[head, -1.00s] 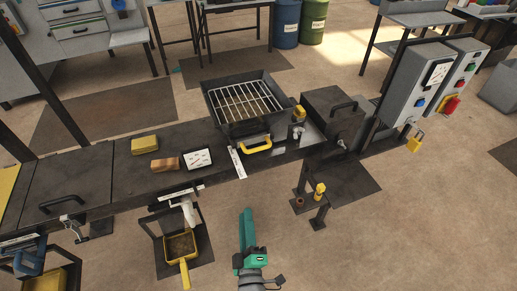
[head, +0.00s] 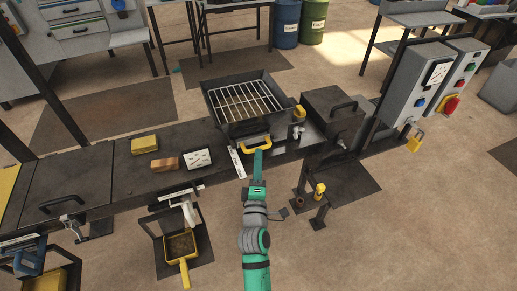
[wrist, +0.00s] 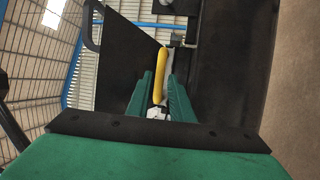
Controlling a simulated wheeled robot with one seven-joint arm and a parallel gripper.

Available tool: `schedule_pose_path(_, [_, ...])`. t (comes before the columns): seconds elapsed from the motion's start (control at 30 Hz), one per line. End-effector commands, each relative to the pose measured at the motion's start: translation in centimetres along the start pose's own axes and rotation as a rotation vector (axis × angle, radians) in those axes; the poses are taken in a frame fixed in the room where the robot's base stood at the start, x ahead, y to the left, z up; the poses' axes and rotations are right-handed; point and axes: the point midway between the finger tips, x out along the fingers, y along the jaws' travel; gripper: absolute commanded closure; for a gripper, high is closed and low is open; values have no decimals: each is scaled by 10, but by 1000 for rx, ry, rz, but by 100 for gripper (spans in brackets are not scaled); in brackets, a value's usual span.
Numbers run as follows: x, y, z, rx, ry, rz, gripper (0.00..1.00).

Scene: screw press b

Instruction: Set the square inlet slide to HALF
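The square inlet (head: 220,98) is a dark hopper with a wire grid across its top. The inlet slide's yellow handle (head: 262,143) sits at its front, and a white marked strip (head: 236,162) lies just left of it. The strip's lettering is too small to read. My gripper (head: 259,156) is at the handle from the front. In the wrist view, the yellow handle (wrist: 160,75) shows between the tips of the two green fingers of my gripper (wrist: 160,84). The fingers stand apart, and I see no clear grip on the handle.
A dark box with a handle (head: 333,115) stands right of the hopper. A yellow block (head: 144,145), an orange-brown block (head: 165,164) and a white card (head: 198,159) lie on the bench.

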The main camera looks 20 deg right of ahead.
Motion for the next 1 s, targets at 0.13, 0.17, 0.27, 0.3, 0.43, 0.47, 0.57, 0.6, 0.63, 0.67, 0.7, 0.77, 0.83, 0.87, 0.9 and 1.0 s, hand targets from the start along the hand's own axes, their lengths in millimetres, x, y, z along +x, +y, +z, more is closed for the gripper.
schedule_pose_path(0.13, [23, 1, 0, 1, 0, 2, 80])
schedule_pose_path(0.17, [27, 1, 0, 2, 0, 2, 80])
schedule_pose_path(0.27, [36, 0, 0, 2, 0, 1, 80])
schedule_pose_path(0.3, [39, 0, 0, 2, 0, 1, 80])
schedule_pose_path(0.43, [45, 0, 0, 1, 0, 0, 80])
schedule_pose_path(0.47, [46, 0, 0, 1, 0, 0, 80])
schedule_pose_path(0.57, [47, 0, 0, 1, 0, 0, 80])
schedule_pose_path(0.6, [47, 0, 0, 1, 0, 0, 80])
schedule_pose_path(0.63, [47, 0, 0, 1, 0, 0, 80])
schedule_pose_path(0.67, [46, 0, 0, 1, 0, 0, 80])
schedule_pose_path(0.7, [46, 0, 0, 1, 0, 0, 80])
schedule_pose_path(0.77, [46, 0, 0, 1, 0, 0, 85])
schedule_pose_path(0.83, [46, 0, 0, 1, 0, 0, 100])
schedule_pose_path(0.87, [46, 0, 0, 1, 0, 0, 100])
schedule_pose_path(0.9, [46, 0, 0, 1, 0, 0, 100])
schedule_pose_path(1.0, [46, 0, 0, 1, 0, 0, 100])
